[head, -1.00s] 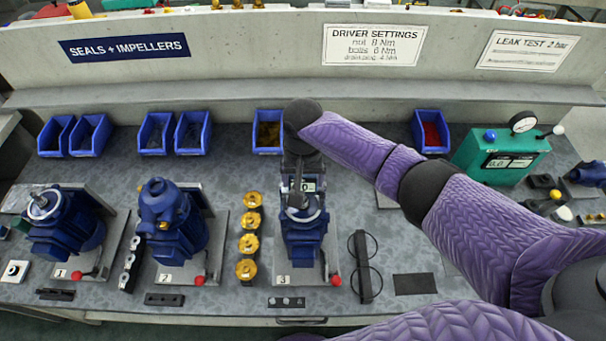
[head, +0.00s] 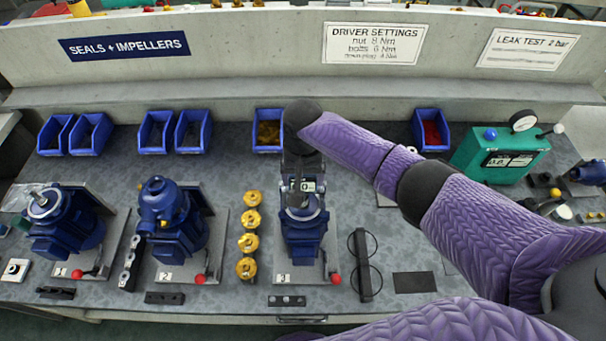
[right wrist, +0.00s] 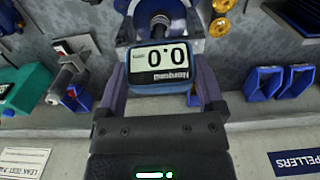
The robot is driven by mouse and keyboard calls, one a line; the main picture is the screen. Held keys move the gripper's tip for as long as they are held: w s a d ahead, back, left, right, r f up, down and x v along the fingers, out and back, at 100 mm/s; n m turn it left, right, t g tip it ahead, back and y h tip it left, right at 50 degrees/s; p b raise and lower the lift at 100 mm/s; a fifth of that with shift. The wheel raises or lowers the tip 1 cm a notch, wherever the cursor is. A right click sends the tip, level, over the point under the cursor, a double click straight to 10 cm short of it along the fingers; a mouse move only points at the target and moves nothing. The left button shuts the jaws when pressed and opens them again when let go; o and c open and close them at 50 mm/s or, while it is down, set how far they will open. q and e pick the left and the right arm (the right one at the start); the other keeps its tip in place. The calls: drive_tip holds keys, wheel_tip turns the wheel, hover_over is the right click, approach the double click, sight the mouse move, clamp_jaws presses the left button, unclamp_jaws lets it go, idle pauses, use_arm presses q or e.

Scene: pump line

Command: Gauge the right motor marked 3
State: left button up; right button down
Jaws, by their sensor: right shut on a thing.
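The motor marked 3 (head: 303,237) is blue and stands on a grey plate with a red knob (head: 335,278) at its right. My right gripper (head: 303,187) is over the top of this motor, reaching down from my purple arm. Beyond the gauge in that view, the motor's shaft (right wrist: 158,24) shows close to the gauge's edge. I cannot tell whether the gauge touches it. My left gripper is not in view.
Motors marked 1 (head: 68,225) and 2 (head: 175,230) stand to the left. Several gold impellers (head: 249,243) line up beside motor 3. A black rack with rings (head: 362,265) stands at its right. Blue bins (head: 155,134) and a green tester (head: 497,160) sit behind.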

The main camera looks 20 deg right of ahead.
idle(0.3)
unclamp_jaws()
idle(0.3)
wheel_tip(320, 180, up, 9)
drive_tip(key=p, duration=1)
drive_tip(key=shift+r+p, duration=0.1)
drive_tip(key=shift+p, duration=0.2)
